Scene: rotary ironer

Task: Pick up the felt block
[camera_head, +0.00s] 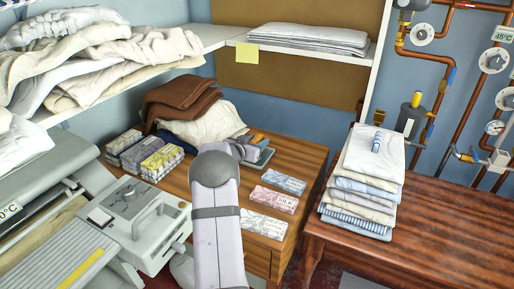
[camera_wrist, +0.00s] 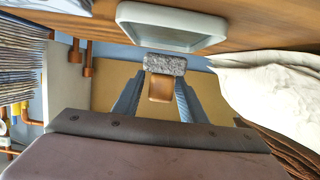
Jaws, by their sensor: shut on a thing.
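The felt block has a speckled grey felt face (camera_wrist: 165,64) and what looks like an orange-brown wooden body (camera_wrist: 160,88). My gripper (camera_wrist: 163,78) is shut on it, with one blue-grey finger on each side of the body. The felt end points away from my wrist, towards a shallow pale grey tray (camera_wrist: 172,42). A narrow gap shows between felt and tray in the wrist view. In the head view my arm hides most of the gripper; a small orange-brown part (camera_head: 258,138) shows above the tray (camera_head: 265,157).
Folded brown and cream cloths (camera_head: 208,125) lie behind on the wooden table (camera_head: 315,157). Patterned packs (camera_head: 162,160) stand left, and more packs (camera_head: 274,199) lie right. A folded linen stack (camera_head: 362,190) is farther right. The ironer (camera_head: 135,220) is at front left.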

